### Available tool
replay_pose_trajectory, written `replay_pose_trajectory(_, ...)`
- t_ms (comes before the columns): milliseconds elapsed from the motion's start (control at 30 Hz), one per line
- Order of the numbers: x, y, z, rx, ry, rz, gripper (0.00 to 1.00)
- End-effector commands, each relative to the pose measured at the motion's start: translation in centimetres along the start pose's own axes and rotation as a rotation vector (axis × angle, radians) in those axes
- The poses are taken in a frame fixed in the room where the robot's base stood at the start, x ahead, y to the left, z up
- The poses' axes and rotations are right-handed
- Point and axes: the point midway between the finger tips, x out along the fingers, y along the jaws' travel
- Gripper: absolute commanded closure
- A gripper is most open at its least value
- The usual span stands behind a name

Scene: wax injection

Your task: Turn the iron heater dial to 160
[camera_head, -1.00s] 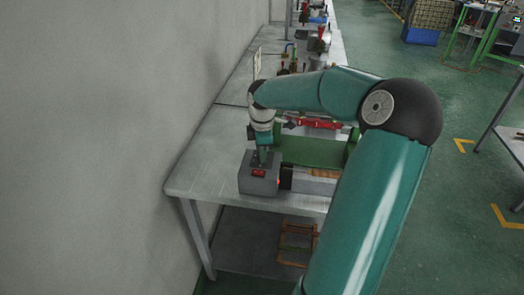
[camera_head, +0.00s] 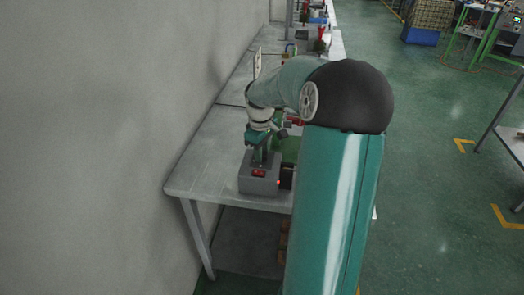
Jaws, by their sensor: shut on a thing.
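The iron heater (camera_head: 258,184) is a grey box with a small red display on its front, at the near end of the metal table. My gripper (camera_head: 261,161) points down onto the top of the heater and is shut on its dial. The dial itself is hidden by the fingers, and I cannot read its setting.
The metal table (camera_head: 192,179) runs back along the grey wall on the left. A green object (camera_head: 289,149) sits behind the heater, partly covered by my arm. More tools (camera_head: 318,38) stand at the far end. Green floor is open on the right.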

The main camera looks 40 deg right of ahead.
Motion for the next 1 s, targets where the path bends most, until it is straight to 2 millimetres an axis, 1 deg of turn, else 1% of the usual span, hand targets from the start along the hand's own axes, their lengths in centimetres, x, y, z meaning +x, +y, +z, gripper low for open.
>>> replay_pose_trajectory(200, -0.05, -0.01, -0.11, 0.162, -0.008, 0.002, 0.95)
replay_pose_trajectory(400, -0.01, 0.04, -0.08, 0.265, -0.013, 0.001, 0.95)
replay_pose_trajectory(633, 0.02, 0.08, -0.04, 0.321, -0.016, 0.001, 0.95)
replay_pose_trajectory(1000, 0.04, 0.09, -0.01, 0.33, -0.016, 0.001, 0.95)
